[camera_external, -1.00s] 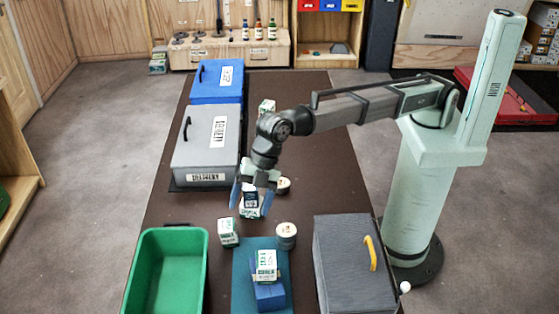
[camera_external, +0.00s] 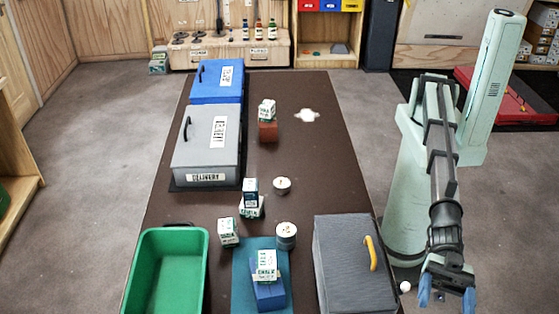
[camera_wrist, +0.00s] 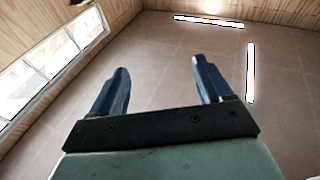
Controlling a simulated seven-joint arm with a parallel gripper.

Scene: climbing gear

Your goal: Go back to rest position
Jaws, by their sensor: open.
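My gripper (camera_external: 446,297) hangs at the lower right of the external view, beside my base and to the right of the grey box with the yellow handle. Its blue fingers are apart with nothing between them. In the wrist view my gripper (camera_wrist: 160,90) also shows open and empty, with only walls, a window and bright light strips beyond it. My arm is folded away from the brown table (camera_external: 310,165).
The table holds a blue box (camera_external: 217,95), a grey delivery box (camera_external: 195,155), a green bin (camera_external: 142,275), a blue mat (camera_external: 241,285) and a grey box with a yellow handle (camera_external: 335,265). Small chalk boxes (camera_external: 228,232) and round tins (camera_external: 286,236) stand mid-table.

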